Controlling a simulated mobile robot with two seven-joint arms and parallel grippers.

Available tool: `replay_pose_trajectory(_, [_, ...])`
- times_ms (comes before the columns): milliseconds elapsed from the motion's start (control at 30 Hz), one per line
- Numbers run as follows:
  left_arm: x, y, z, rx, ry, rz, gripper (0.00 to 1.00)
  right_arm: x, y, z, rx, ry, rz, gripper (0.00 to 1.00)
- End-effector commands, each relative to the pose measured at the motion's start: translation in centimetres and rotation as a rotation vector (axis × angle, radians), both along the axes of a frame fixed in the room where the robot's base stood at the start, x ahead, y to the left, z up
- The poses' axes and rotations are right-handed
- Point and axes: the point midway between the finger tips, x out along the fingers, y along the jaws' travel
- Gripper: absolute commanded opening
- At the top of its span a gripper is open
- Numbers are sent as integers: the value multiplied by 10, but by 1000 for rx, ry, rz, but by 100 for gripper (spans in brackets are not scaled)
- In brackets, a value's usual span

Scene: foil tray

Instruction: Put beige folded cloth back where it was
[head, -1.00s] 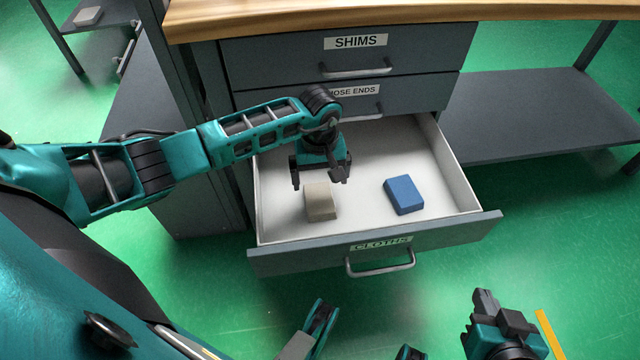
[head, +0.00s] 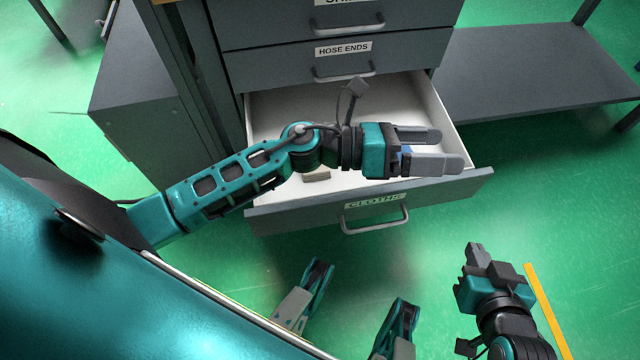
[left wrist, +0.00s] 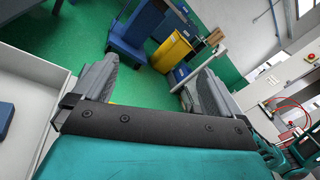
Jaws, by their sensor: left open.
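The beige folded cloth (head: 317,174) lies in the open CLOTHS drawer (head: 443,120), near its front left. My left arm covers most of it in the head view. My left gripper (head: 452,148) is open and empty, pointing right above the drawer's right part. Its spread fingers (left wrist: 155,76) show in the left wrist view with nothing between them. The blue folded cloth (head: 405,151) is mostly hidden behind my left gripper; part of a blue block (left wrist: 5,118) shows at the wrist view's left edge. My right gripper (head: 477,258) is low at the right, away from the drawer.
The drawer front (head: 440,200) with its handle (head: 375,222) sticks out over the green floor. The HOSE ENDS drawer (head: 400,58) above is shut. A grey low shelf (head: 540,85) stands at right. The wrist view shows a yellow bin (left wrist: 172,52) farther off.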

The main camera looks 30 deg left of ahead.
Motion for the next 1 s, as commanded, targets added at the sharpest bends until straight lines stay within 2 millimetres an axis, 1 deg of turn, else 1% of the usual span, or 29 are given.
replay_pose_trajectory(33, [3, 8, 8, -144, 147, 88, 99, 0, 0, 0, 0, 0, 0, 0])
replay_pose_trajectory(100, [11, 25, 14, -354, 362, 212, 99, 0, 0, 0, 0, 1, 0, 0])
replay_pose_trajectory(167, [16, 44, 13, -533, 552, 313, 99, 0, 0, 0, 1, 1, 0, 0])
replay_pose_trajectory(233, [18, 67, 3, -744, 777, 424, 99, 0, 0, 0, 1, 1, 0, 0])
replay_pose_trajectory(267, [17, 77, -3, -834, 873, 472, 99, 0, 0, 0, 1, 1, 0, 0])
replay_pose_trajectory(333, [12, 100, -22, -1046, 1098, 578, 99, 0, 1, 0, 2, 1, 0, 0])
replay_pose_trajectory(400, [0, 118, -45, -1250, 1313, 680, 99, 0, 1, 0, 3, 1, -1, 0])
replay_pose_trajectory(467, [-14, 130, -65, -1415, 1482, 759, 99, 0, 1, 0, 4, 1, -1, 0])
replay_pose_trajectory(500, [-24, 136, -77, -1512, 1583, 806, 99, 0, 1, 0, 5, 1, -2, 0])
replay_pose_trajectory(600, [-48, 144, -101, -1712, 1787, 903, 99, 0, 2, 1, 6, 1, -3, 0])
replay_pose_trajectory(700, [-66, 146, -114, -1839, 1916, 962, 99, 0, 2, 1, 7, 1, -4, 0])
replay_pose_trajectory(800, [-75, 146, -120, -1900, 1974, 992, 99, 0, 2, 1, 7, 0, -4, 0])
replay_pose_trajectory(1000, [-76, 146, -121, -1911, 1988, 996, 99, 0, 2, 1, 7, 0, -3, 0])
